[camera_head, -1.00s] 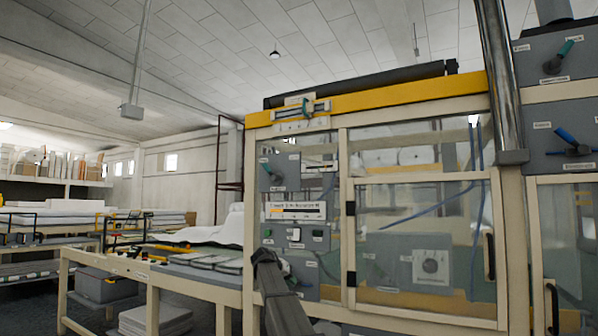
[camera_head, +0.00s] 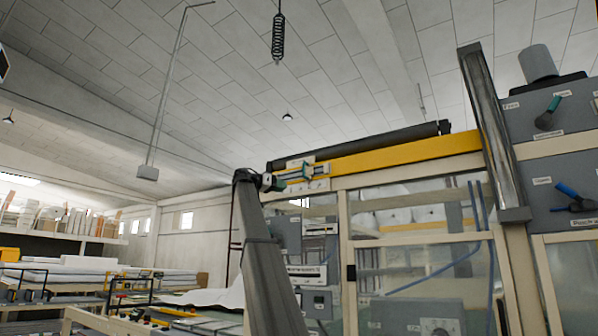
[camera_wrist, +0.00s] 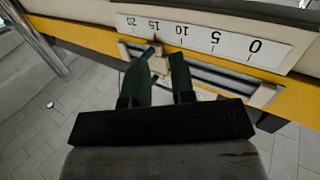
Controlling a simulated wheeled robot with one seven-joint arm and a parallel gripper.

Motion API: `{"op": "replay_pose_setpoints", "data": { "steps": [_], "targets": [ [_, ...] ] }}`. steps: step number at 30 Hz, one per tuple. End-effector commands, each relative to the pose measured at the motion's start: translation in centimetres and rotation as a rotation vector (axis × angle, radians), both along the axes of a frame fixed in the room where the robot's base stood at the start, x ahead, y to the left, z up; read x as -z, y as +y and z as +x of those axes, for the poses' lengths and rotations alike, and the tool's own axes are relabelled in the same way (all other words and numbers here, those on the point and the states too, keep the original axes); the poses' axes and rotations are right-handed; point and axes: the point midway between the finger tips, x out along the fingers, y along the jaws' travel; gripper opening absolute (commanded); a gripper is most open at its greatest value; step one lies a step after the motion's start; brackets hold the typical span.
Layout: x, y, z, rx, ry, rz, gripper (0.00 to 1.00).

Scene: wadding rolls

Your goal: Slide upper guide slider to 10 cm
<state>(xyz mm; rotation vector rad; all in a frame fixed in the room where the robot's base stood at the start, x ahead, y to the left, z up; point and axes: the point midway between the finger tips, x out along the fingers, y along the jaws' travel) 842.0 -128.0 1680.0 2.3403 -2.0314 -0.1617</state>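The upper guide slider's cream block (camera_wrist: 158,66) shows in the wrist view on a rail below a white scale (camera_wrist: 200,35). The scale runs from 20 at left to 0 at right, its numbers upside down. In the head view my gripper (camera_head: 274,183) is at the left end of the yellow beam, by the guide assembly (camera_head: 303,172). The block is too small to make out there.
The yellow beam (camera_head: 400,155) runs along the machine's top, with a dark roller (camera_head: 370,144) above it. A metal post (camera_head: 490,130) stands at right. Work tables (camera_head: 190,322) are at lower left.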

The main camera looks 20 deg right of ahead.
Motion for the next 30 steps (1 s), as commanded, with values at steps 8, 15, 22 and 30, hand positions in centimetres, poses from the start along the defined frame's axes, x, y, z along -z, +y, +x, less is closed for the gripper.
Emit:
{"op": "replay_pose_setpoints", "data": {
  "steps": [8,15,22,30],
  "targets": [
    [-8.2,-0.1,-3.2,0.066,-0.101,-0.042,0.24],
    [-8.4,-2.4,-3.3,0.072,-0.104,-0.044,0.24],
    [-8.3,-6.4,-2.9,0.07,-0.103,-0.044,0.24],
    [-8.3,-10.0,-2.6,0.069,-0.102,-0.044,0.24]
  ]
}}
